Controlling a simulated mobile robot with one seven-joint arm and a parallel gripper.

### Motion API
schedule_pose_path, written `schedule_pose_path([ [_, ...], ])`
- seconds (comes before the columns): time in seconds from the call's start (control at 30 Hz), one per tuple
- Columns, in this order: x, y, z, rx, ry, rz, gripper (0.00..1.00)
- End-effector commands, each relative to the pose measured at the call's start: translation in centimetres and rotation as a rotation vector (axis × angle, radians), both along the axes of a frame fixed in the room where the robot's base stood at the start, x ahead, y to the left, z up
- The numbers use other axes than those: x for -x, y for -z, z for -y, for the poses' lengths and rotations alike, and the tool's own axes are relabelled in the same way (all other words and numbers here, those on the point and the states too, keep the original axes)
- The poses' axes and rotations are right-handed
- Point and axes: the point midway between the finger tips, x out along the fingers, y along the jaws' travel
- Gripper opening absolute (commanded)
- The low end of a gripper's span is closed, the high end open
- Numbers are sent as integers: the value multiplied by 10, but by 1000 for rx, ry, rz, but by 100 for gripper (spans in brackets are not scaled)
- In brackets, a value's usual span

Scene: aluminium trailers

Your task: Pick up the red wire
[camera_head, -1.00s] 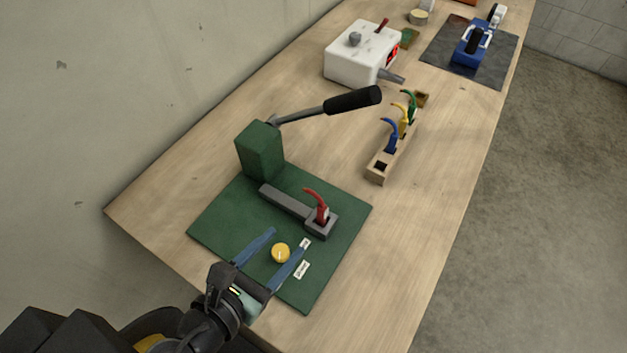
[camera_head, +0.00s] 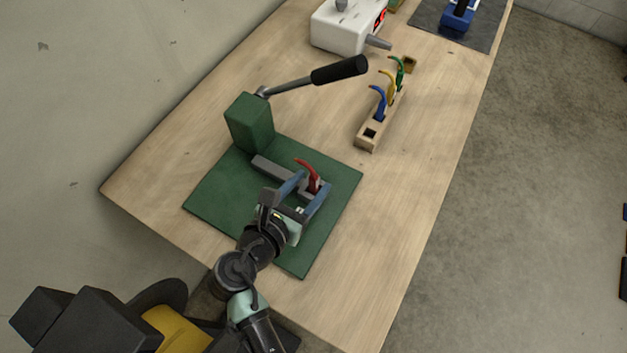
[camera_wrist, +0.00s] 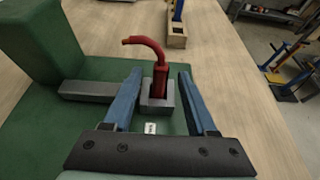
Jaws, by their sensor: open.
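The red wire (camera_head: 312,178) stands upright in the grey socket at the end of a grey bar (camera_head: 270,169) on the green base plate (camera_head: 215,190). Its top bends to the left in the wrist view (camera_wrist: 158,70). My gripper (camera_head: 312,185) is open, with its two blue fingers reaching toward the red wire. In the wrist view, the fingers (camera_wrist: 160,75) stand on either side of the grey socket (camera_wrist: 156,103) and the wire's lower part, apart from the wire. The socket is partly hidden by my gripper in the head view.
A green block (camera_head: 249,122) with a black-handled lever (camera_head: 340,70) stands behind the bar. A wooden holder (camera_head: 366,143) with blue, yellow and green wires is at the upper right. A white box (camera_head: 340,27) stands at the back. The table's right side is clear.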

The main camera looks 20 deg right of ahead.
Motion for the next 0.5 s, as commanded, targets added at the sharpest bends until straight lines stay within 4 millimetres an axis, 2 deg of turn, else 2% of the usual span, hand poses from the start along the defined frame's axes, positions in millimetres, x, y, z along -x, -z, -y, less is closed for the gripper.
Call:
schedule_pose_path([
  [0.13,-10,6,13,0,0,0,57],
  [0.4,-12,9,16,-1,-2,0,57],
  [0.43,-12,9,16,-1,-2,0,56],
  [0.5,-12,9,16,-1,-2,0,43],
])
